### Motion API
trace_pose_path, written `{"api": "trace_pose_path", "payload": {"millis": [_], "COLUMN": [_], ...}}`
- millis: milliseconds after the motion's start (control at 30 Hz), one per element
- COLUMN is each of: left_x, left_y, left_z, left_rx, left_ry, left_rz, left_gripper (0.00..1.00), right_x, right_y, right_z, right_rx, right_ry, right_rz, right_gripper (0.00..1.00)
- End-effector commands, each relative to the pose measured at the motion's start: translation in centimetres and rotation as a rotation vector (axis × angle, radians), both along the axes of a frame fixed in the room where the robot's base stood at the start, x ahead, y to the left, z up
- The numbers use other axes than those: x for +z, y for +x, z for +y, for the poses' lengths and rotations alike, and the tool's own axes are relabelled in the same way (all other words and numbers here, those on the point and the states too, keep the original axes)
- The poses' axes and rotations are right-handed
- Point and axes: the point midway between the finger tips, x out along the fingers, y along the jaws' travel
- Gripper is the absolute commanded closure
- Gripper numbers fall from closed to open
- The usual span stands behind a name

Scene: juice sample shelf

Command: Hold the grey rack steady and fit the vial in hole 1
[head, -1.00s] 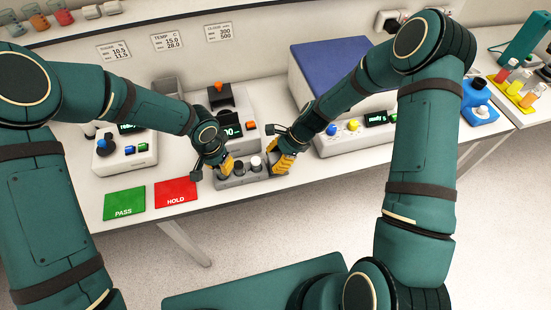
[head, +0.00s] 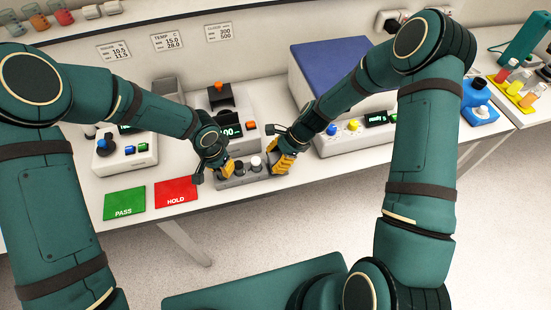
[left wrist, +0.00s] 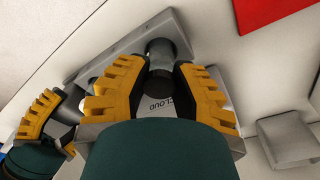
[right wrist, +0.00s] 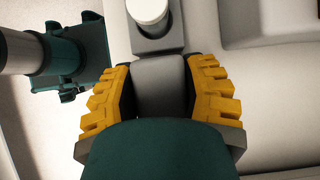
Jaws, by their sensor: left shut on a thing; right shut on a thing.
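The grey rack (head: 233,183) lies on the bench near its front edge, with a dark-topped vial (head: 238,167) and a white-capped vial (head: 256,163) standing in it. My left gripper (head: 229,168) is at the rack's left end. My right gripper (head: 283,163) is shut on the rack's right end, seen as a grey block (right wrist: 160,80) in the right wrist view.
A green PASS card (head: 124,202) and a red HOLD card (head: 176,191) lie left of the rack. An instrument with a display (head: 233,125) stands close behind it. A blue-lidded box (head: 330,65) and a button panel (head: 350,138) are behind my right arm.

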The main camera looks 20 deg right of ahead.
Motion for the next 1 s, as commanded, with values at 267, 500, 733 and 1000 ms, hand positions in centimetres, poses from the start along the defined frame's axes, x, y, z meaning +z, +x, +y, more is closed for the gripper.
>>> {"api": "trace_pose_path", "payload": {"millis": [267,500,733,1000], "left_x": [-0.08,-0.51,-0.78,-0.77], "left_y": [0.00,-0.01,0.00,0.00], "left_z": [0.09,0.05,0.06,0.07], "left_rx": [0.001,0.000,0.000,0.000], "left_ry": [0.000,-0.001,0.000,0.000], "left_rz": [0.000,0.001,0.000,0.000], "left_gripper": [1.00,1.00,1.00,0.45], "right_x": [0.04,0.04,0.04,0.04], "right_y": [0.01,0.01,0.02,0.02], "right_z": [0.02,0.02,0.02,0.02], "right_rx": [0.001,0.001,0.000,0.000], "right_ry": [0.001,0.000,0.000,0.000], "right_rz": [-0.001,-0.001,0.000,0.000], "right_gripper": [0.76,0.76,0.76,0.76]}}
